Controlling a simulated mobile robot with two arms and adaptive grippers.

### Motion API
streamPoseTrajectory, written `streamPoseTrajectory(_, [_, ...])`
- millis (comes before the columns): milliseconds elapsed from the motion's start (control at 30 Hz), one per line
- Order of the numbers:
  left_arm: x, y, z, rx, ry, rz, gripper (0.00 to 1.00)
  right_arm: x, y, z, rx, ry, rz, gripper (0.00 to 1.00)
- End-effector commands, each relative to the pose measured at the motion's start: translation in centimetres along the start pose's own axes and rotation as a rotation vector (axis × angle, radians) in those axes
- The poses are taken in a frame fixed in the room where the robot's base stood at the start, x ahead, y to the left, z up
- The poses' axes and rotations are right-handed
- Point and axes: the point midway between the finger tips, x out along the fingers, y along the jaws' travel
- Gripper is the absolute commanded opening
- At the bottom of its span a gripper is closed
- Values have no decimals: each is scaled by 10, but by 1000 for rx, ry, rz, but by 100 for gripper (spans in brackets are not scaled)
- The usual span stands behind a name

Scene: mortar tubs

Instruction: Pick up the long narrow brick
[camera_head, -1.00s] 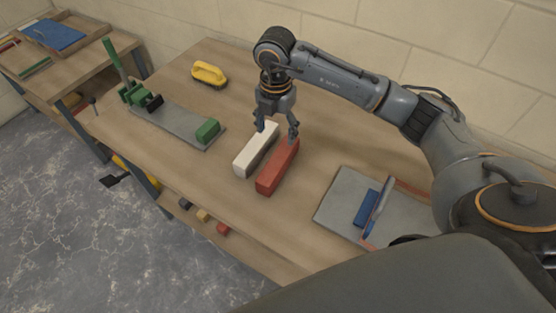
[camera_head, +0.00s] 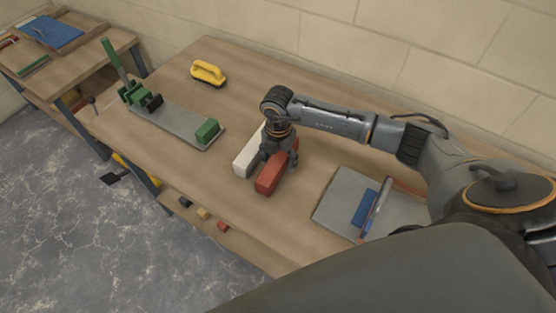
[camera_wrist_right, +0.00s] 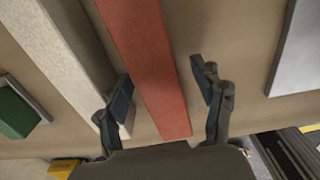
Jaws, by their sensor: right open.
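A long narrow red brick (camera_head: 268,184) lies on the workbench, and a long, wider white brick (camera_head: 244,162) lies close beside it on the left. My right gripper (camera_head: 279,162) is low over the far part of the red brick, pointing down. In the right wrist view the red brick (camera_wrist_right: 147,58) runs between the two open fingers of my right gripper (camera_wrist_right: 163,88), with a gap on each side. The left finger sits by the edge of the white brick (camera_wrist_right: 60,50); I cannot tell whether it touches. My left gripper is out of view.
The bench (camera_head: 200,177) also holds a grey plate (camera_head: 170,125) with a green clamp-like tool and a green block (camera_head: 207,130), a yellow-handled brush (camera_head: 208,73), and at right a grey board (camera_head: 335,200) with a blue-handled trowel (camera_head: 366,208). A wall stands behind.

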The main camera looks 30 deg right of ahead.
Motion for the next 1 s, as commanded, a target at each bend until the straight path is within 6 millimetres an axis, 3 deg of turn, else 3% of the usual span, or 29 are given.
streamPoseTrajectory(167, [-4, 0, -1, 0, 1, 0, 40, 16, 1, 0, 0, 1, 1, 68])
streamPoseTrajectory(400, [-4, 0, -1, 0, 1, 0, 40, 18, 1, 0, 0, 0, 2, 66])
streamPoseTrajectory(733, [-4, 0, -1, 0, 0, 0, 40, 18, 1, 0, 0, 0, 2, 0])
streamPoseTrajectory(1000, [-4, 1, 0, 0, 0, 1, 40, 16, 3, 1, 0, -1, 6, 0])
